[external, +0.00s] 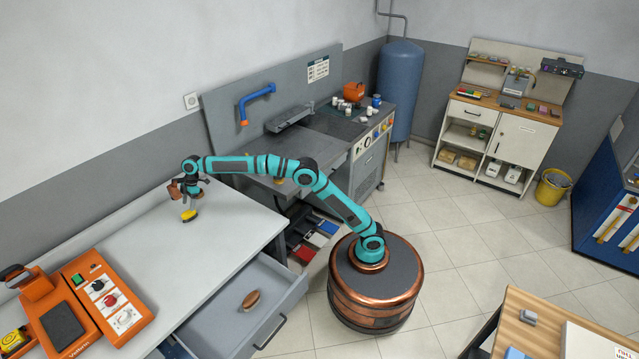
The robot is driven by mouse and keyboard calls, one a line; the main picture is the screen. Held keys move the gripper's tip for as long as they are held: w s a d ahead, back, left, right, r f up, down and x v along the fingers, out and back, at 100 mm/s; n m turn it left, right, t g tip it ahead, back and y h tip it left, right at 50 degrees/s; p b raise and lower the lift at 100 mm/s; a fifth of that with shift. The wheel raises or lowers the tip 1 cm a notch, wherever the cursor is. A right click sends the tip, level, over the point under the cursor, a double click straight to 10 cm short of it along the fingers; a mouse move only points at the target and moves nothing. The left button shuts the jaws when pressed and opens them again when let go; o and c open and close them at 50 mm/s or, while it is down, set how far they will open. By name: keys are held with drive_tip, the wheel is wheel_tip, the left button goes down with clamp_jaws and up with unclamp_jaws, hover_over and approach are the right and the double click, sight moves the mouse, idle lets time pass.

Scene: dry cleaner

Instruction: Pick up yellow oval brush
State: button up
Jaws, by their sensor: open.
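The yellow oval brush (189,215) lies on the grey-white worktop (150,262), near its back right corner. It looks small, with a yellow body and a darker edge. My gripper (186,198) is open and sits just above the brush. I cannot tell from this view whether the fingers touch it or straddle it. My teal arm reaches left from my round copper base to the worktop.
An orange machine (100,300) with knobs stands at the worktop's left end. Below the worktop, an open drawer (284,318) holds a brown oval brush (250,299). A grey sink unit (335,125) stands behind my arm.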

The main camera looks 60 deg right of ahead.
sight(188, 213)
drive_tip(key=shift+s+x, duration=0.2)
drive_tip(key=shift+x, duration=3.05)
drive_tip(key=c, duration=1.1)
